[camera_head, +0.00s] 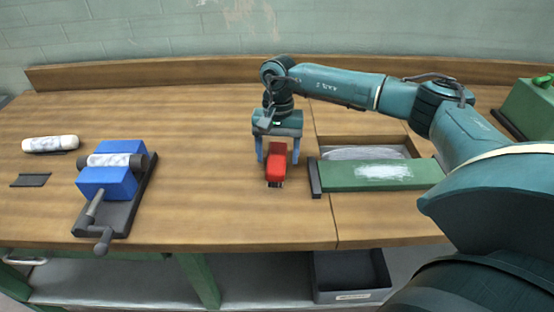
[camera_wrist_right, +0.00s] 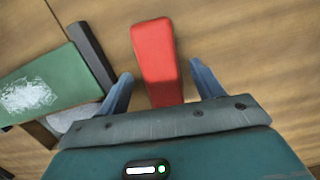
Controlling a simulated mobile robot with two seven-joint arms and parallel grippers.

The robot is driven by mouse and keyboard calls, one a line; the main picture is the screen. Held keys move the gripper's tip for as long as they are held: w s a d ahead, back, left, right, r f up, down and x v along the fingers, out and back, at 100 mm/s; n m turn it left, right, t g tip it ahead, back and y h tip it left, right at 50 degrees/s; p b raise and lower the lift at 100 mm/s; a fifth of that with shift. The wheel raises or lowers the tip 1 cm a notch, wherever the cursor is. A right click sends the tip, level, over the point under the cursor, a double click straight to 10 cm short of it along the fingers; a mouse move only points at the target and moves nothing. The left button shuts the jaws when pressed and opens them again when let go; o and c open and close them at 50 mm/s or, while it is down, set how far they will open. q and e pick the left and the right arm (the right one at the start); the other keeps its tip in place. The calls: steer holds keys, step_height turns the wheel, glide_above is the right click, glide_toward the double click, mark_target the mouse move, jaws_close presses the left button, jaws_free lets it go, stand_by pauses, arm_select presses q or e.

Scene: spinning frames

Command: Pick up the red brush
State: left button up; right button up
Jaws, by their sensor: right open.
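The red brush (camera_head: 276,166) lies on the wooden workbench near its middle. My right gripper (camera_head: 277,157) is over it, pointing down, with its two blue-grey fingers apart. In the right wrist view the brush (camera_wrist_right: 157,58) runs between the fingers of the gripper (camera_wrist_right: 165,80), with a gap on each side, and its near end is hidden behind the gripper's body. The brush's bristles are mostly hidden; a dark strip shows beneath its front end in the head view. My left gripper is not in view.
Bench between is clear.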

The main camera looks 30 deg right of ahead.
mark_target(277, 156)
steer(key=shift+a+f, duration=0.15)
steer(key=shift+f, duration=0.6)
steer(key=shift+c, duration=0.4)
steer(key=c, duration=1)
step_height(277, 156, up, 10)
steer(key=shift+r+b, duration=0.1)
steer(key=shift+b, duration=0.6)
steer(key=o, duration=0.5)
steer(key=c, duration=0.4)
